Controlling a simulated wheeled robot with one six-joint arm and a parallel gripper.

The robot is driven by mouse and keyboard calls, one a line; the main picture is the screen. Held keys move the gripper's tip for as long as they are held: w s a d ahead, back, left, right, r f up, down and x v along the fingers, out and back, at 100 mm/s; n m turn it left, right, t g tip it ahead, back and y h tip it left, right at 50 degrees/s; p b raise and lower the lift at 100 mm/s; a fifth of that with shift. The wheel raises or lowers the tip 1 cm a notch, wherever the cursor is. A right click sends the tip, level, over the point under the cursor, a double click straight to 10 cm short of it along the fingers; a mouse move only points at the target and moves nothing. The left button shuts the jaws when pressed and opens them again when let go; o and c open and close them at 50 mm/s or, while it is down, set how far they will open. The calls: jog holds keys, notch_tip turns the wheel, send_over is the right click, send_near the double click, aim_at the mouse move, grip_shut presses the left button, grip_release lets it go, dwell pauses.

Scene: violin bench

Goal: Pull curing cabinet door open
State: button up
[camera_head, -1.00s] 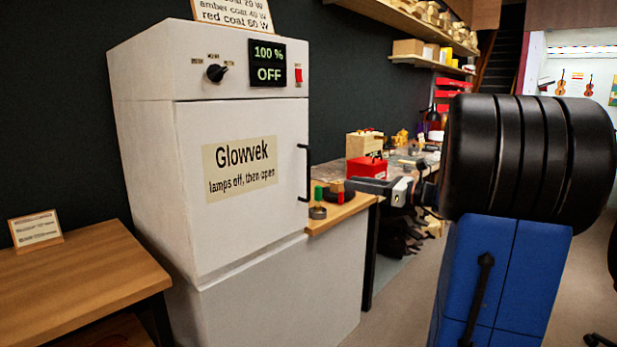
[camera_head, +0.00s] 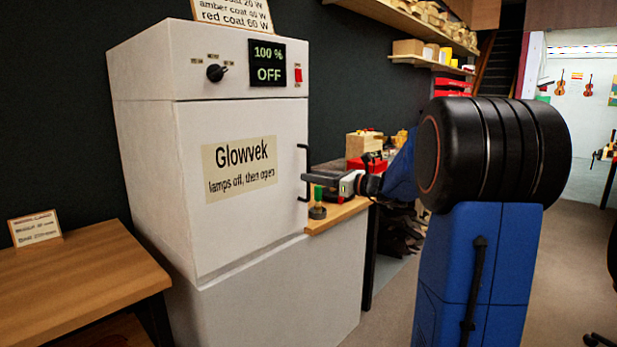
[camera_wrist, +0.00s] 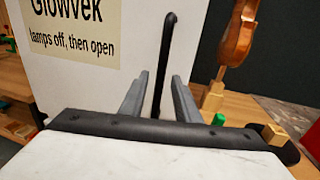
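The white curing cabinet door (camera_head: 245,235) is shut, with a label reading "Glowvek, lamps off, then open". Its black vertical handle (camera_head: 304,160) is on the right edge. The handle also shows in the wrist view (camera_wrist: 166,50). My gripper (camera_head: 309,178) is at the handle's lower half. In the wrist view, my gripper's two grey fingers (camera_wrist: 159,92) are apart, one on each side of the handle, with gaps between. The display (camera_head: 267,63) reads "100 %" and "OFF".
A black knob (camera_head: 216,73) and red switch (camera_head: 298,75) are on the cabinet's top panel. A green-topped item (camera_head: 318,200) stands on the wooden ledge beside the handle. A wooden table (camera_head: 80,275) stands at the left. A violin (camera_wrist: 238,35) shows in the wrist view.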

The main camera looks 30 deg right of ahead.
jog(key=shift+x, duration=1.1)
grip_shut()
